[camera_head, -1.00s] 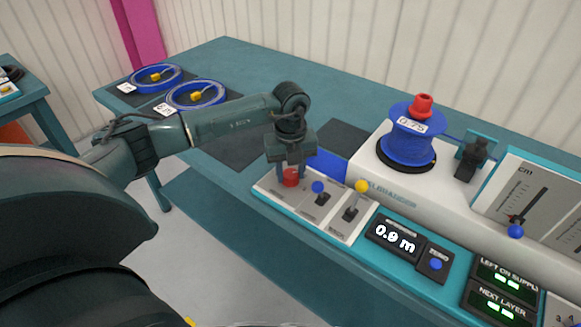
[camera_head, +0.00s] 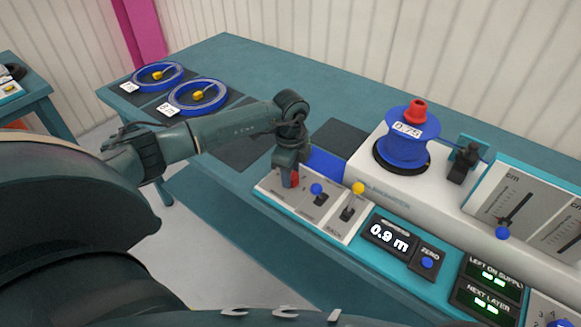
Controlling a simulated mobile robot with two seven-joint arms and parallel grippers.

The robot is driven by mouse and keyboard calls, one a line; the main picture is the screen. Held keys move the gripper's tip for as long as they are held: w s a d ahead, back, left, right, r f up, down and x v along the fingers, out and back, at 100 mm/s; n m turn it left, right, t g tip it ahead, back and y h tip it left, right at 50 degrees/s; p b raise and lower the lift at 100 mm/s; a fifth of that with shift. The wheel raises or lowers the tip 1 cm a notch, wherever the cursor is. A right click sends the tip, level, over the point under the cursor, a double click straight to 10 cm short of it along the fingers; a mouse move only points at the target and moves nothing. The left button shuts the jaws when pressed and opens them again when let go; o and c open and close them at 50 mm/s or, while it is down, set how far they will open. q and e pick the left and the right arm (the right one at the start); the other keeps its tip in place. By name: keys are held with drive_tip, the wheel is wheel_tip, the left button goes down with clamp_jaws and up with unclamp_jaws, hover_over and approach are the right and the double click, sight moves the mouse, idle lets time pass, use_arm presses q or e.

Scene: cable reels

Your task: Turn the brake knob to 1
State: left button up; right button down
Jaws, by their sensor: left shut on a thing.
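The red brake knob (camera_head: 295,179) sits at the left end of the control panel, mostly hidden by my gripper. My left gripper (camera_head: 290,178) points down over it and is shut on it. The knob's scale and setting are too hidden and small to read. My right gripper is not in view.
Beside the knob stand a blue-tipped lever (camera_head: 317,190) and a yellow-tipped lever (camera_head: 358,189). A display (camera_head: 391,236) reads 0.9 m. A blue reel (camera_head: 403,143) with a red top stands behind. Two blue cable coils (camera_head: 197,96) lie at the table's far left.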

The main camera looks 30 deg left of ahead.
use_arm(q)
drive_tip(key=shift+n+p, duration=0.65)
drive_tip(key=shift+n, duration=0.85)
drive_tip(key=o, duration=1)
wheel_tip(320, 180, up, 13)
drive_tip(key=b, duration=0.1)
drive_tip(key=shift+r, duration=0.15)
